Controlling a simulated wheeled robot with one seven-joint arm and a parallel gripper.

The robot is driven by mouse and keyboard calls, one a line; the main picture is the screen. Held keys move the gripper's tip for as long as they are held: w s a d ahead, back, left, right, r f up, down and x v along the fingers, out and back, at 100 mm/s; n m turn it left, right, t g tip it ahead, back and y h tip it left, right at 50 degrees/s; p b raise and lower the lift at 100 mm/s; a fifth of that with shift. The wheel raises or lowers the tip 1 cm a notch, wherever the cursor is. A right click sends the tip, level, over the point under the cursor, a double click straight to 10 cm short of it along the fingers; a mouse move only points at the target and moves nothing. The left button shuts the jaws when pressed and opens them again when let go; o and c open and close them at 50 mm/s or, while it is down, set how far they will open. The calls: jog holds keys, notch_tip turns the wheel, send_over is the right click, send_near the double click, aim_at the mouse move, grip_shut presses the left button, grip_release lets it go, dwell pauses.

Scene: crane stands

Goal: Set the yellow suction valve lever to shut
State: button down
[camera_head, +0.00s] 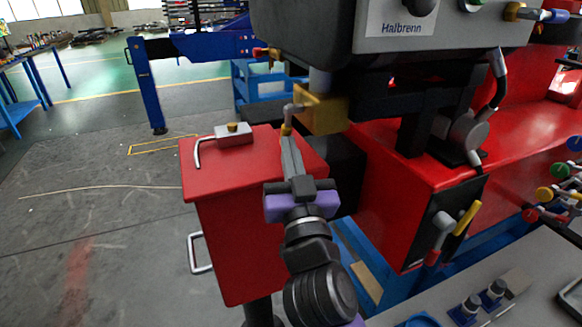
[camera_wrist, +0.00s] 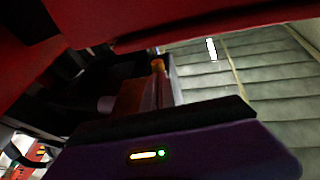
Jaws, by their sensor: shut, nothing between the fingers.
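A brass valve block (camera_head: 322,112) sits under the dark tank marked Halbrenn. A grey bent lever (camera_head: 293,107) comes off its left side and turns down to a short yellow end (camera_head: 286,130). My gripper (camera_head: 288,141) is shut and empty, pointing up just below that yellow end. I cannot tell whether they touch. In the wrist view an orange-yellow tip (camera_wrist: 158,64) shows beyond the dark gripper body, dim and partly hidden. Another yellow lever (camera_head: 467,218) stands tilted on a dark plate on the red housing at right, beside a red-gripped lever (camera_head: 433,257).
A red cabinet (camera_head: 240,240) stands left of my arm, with a grey box and bent handle (camera_head: 234,134) on top. The dark tank (camera_head: 310,30) overhangs the valve closely. A grey bench (camera_head: 480,290) is at lower right. The floor at left is open.

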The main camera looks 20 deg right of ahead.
jog(key=w+b, duration=0.1)
jog(key=b, duration=0.1)
jog(key=w+b, duration=0.1)
jog(key=b, duration=0.2)
jog(key=shift+w+f, duration=0.15)
jog(key=shift+f, duration=0.15)
jog(key=shift+a+b+x, duration=0.1)
jog(key=shift+b+x, duration=0.45)
jog(key=shift+x, duration=0.05)
jog(key=shift+a+b+x, duration=0.15)
jog(key=shift+b+x, duration=0.35)
jog(key=shift+x, duration=0.1)
jog(key=w+t+b, duration=0.1)
jog(key=b, duration=0.3)
jog(key=shift+f+h, duration=0.3)
jog(key=shift+w+r+m+b, duration=0.1)
jog(key=shift+m+b, duration=0.2)
jog(key=shift+b, duration=0.7)
jog(key=shift+w+r+t+b, duration=0.2)
jog(key=shift+r+t+b, duration=0.2)
jog(key=shift+r+b, duration=0.15)
jog(key=shift+w+r, duration=0.75)
jog(key=shift+r, duration=0.15)
jog(key=shift+w+r, duration=0.1)
jog(key=shift+r, duration=0.05)
